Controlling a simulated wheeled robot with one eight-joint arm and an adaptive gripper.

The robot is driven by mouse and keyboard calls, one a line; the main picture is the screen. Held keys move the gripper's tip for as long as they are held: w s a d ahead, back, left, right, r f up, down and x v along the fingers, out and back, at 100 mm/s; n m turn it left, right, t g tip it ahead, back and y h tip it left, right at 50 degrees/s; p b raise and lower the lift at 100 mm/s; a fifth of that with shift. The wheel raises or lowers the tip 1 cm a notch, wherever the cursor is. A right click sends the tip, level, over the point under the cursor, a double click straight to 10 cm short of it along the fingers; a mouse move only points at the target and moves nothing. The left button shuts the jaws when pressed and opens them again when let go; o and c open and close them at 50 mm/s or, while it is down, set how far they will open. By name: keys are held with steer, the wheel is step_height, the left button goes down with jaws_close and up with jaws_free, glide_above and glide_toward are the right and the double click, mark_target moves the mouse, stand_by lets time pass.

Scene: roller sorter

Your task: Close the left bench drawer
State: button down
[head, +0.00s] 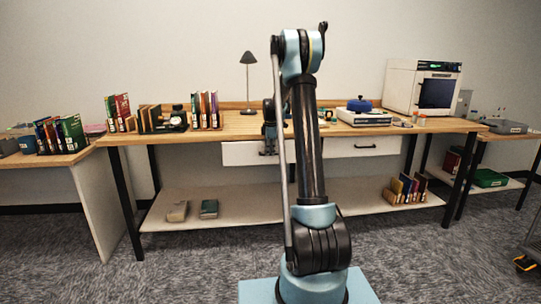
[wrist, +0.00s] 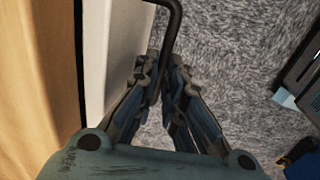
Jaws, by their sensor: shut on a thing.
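The left bench drawer (head: 240,154) has a white front under the wooden bench top, partly hidden behind my arm in the head view. Its front sits close to the bench edge; I cannot tell whether it stands slightly out. In the wrist view, the white drawer front (wrist: 108,60) runs beside the wood, with a dark strip between them. My gripper (wrist: 160,85) is shut on the black drawer handle (wrist: 176,22), its fingers meeting around the bar. In the head view, my gripper (head: 268,151) is small and partly hidden at the drawer front.
The right drawer (head: 350,148) looks shut. On the bench top (head: 238,125) stand books, a lamp (head: 248,68), a scale with a blue pot (head: 361,110) and a white oven (head: 421,87). The lower shelf (head: 250,203) holds books. Carpet in front is clear.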

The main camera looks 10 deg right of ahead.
steer(key=c, duration=1.7)
jaws_free()
steer(key=r, duration=0.4)
steer(key=s+r, duration=0.1)
steer(key=r, duration=0.2)
steer(key=s+r, duration=0.1)
steer(key=r, duration=0.3)
steer(key=shift+r, duration=0.35)
